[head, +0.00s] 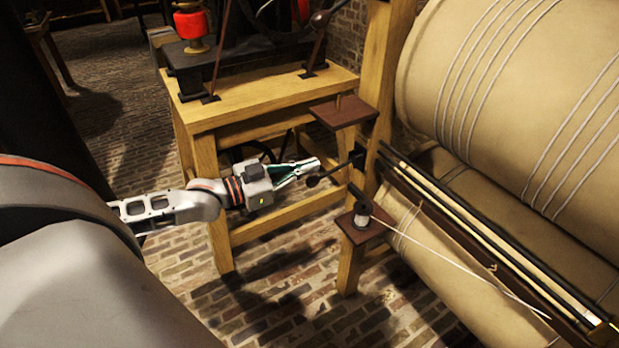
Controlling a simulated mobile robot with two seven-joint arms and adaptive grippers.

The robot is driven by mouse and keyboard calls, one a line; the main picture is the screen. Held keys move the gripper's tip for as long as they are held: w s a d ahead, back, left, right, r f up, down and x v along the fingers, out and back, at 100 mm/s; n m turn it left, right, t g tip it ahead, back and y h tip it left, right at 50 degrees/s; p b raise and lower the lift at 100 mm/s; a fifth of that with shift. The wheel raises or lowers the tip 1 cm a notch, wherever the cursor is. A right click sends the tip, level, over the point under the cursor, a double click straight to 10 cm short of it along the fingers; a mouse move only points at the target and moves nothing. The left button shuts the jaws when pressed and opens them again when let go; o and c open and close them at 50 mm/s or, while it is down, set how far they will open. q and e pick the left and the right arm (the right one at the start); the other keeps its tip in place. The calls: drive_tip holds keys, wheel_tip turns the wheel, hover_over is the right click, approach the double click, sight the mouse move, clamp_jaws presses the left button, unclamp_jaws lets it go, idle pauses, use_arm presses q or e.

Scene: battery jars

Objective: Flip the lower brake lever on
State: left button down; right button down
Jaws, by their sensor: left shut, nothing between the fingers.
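A black lever with a round knob (312,181) sticks out to the left from the wooden post beside the large drum; it looks like the lower brake lever. It slopes slightly down toward its knob. My left gripper (315,165) reaches in from the left. It is shut and empty, with its fingertips close to the knob in the picture, just above it. I cannot tell whether they touch. My right gripper is not in view.
A small brown shelf with a peg (343,112) sits above the lever, and a lower shelf holds a thread spool (362,213). A wooden table (250,95) stands behind. The large beige drum (520,90) fills the right side. Brick floor (290,290) lies open below.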

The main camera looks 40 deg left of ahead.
sight(309, 183)
use_arm(q)
drive_tip(key=shift+w+d+f+b, duration=0.3)
drive_tip(key=shift+w+f, duration=0.2)
drive_tip(key=shift+w, duration=0.15)
drive_tip(key=shift+s+a+f+b, duration=0.2)
drive_tip(key=shift+f, duration=0.35)
drive_tip(key=shift+s+a+f+b, duration=0.15)
drive_tip(key=shift+a+f, duration=0.05)
drive_tip(key=shift+f, duration=0.3)
drive_tip(key=shift+s+a+f, duration=0.1)
drive_tip(key=shift+s+f, duration=0.05)
drive_tip(key=shift+f, duration=0.15)
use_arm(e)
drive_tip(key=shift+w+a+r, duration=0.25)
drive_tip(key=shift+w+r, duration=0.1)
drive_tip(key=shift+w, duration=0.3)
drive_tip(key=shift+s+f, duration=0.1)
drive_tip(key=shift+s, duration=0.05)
